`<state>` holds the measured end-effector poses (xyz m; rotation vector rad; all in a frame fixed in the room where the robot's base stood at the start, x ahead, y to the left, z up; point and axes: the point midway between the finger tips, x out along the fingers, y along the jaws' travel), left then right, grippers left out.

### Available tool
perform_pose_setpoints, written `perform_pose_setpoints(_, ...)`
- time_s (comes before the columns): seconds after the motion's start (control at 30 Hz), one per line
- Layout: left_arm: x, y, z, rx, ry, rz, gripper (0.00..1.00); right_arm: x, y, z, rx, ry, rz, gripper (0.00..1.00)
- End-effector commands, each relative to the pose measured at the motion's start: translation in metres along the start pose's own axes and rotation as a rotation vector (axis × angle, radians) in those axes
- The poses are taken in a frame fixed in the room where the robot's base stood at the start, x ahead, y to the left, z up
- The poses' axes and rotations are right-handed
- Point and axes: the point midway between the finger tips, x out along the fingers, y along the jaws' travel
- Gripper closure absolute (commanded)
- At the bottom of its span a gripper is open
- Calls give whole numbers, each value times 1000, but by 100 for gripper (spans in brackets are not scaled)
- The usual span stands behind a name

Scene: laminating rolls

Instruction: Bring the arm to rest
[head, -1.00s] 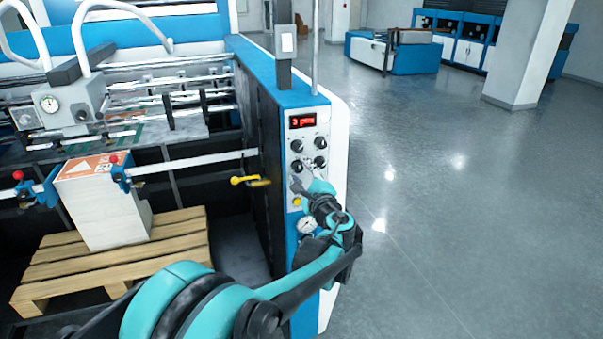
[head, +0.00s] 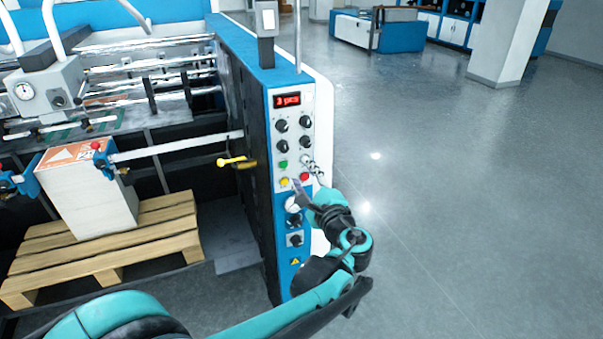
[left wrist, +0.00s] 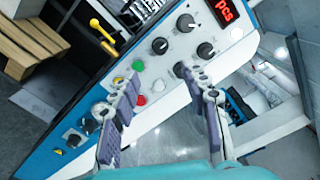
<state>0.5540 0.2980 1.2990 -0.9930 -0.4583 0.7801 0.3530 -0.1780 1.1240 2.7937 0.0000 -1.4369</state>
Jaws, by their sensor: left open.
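My left gripper (head: 307,177) is in front of the control panel (head: 308,106) of the machine, near its lower row of buttons. In the left wrist view its two fingers (left wrist: 160,78) are spread apart with nothing between them. A green button (head: 283,164), a yellow button (head: 284,182) and a red button (head: 304,177) show close to the fingers in the head view. I cannot tell any contact with the panel. My right gripper is out of view.
A paper stack (head: 93,200) stands on a wooden pallet (head: 152,220) left of the panel. A yellow handle (head: 232,162) sticks out of the machine's side. Open floor (head: 440,210) lies to the right, with a white pillar (head: 511,45) farther back.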

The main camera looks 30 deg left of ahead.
Motion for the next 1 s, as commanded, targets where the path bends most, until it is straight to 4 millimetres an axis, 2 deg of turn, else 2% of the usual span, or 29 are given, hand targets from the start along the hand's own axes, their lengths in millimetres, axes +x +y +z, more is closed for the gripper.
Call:
perform_pose_setpoints(0.33,0,2,0,-5,2,4,54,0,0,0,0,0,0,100)
perform_pose_setpoints(0.43,-2,19,2,-59,26,56,54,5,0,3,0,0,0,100)
perform_pose_setpoints(0.47,-4,29,3,-91,39,87,54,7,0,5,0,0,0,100)
perform_pose_setpoints(0.57,-18,79,4,-262,100,245,54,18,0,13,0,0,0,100)
perform_pose_setpoints(0.67,-49,140,0,-503,165,463,54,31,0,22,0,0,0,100)
perform_pose_setpoints(0.7,-66,163,-5,-607,189,555,54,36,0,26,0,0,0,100)
perform_pose_setpoints(0.8,-112,210,-19,-861,229,782,54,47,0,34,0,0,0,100)
perform_pose_setpoints(0.9,-156,240,-35,-1083,250,981,54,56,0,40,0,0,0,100)
perform_pose_setpoints(1.0,-190,255,-47,-1250,257,1134,54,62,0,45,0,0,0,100)
